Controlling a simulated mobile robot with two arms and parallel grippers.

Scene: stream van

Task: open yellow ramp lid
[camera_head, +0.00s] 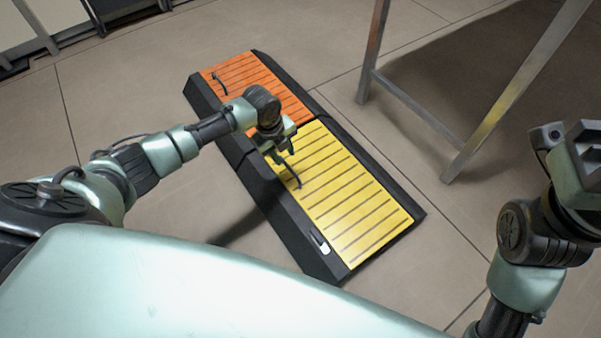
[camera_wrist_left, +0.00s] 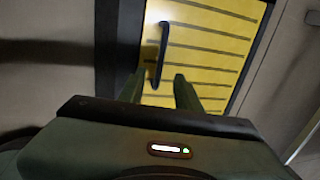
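The yellow ramp lid (camera_head: 345,205) lies closed on the near half of a black-framed ramp on the floor. Its dark curved handle (camera_head: 291,173) stands near the lid's left edge; it also shows in the left wrist view (camera_wrist_left: 162,48). My left gripper (camera_head: 277,150) is just above the handle's upper end.
An orange lid (camera_head: 262,80) with its own dark handle (camera_head: 218,84) covers the far half of the ramp. A small white-and-black piece (camera_head: 321,243) sits at the yellow lid's near corner. Metal table legs (camera_head: 520,85) stand to the right.

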